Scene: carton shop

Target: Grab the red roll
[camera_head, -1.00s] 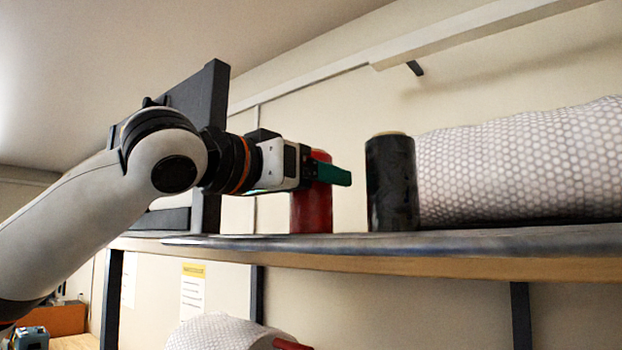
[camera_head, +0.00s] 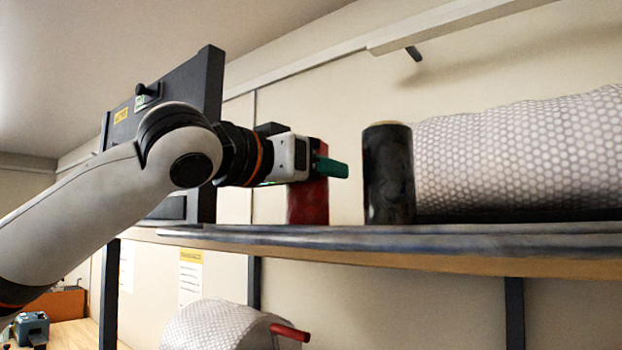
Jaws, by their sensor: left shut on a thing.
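The red roll (camera_head: 308,203) stands upright on the wooden shelf (camera_head: 430,250), left of the black roll. My left gripper (camera_head: 328,168) reaches in from the left at the roll's upper part, with a green finger across its near side. The left gripper is shut on the red roll. The gripper hides part of the roll's upper half. Whether the roll's base touches the shelf is hard to tell from this low angle. My right gripper is not in view.
A black roll (camera_head: 388,175) stands close to the right of the red one. A large bubble-wrap roll (camera_head: 520,155) lies behind it. A dark upright panel (camera_head: 209,100) is at the left. Below the shelf is another bubble-wrap roll (camera_head: 215,327) with a red rod (camera_head: 290,332).

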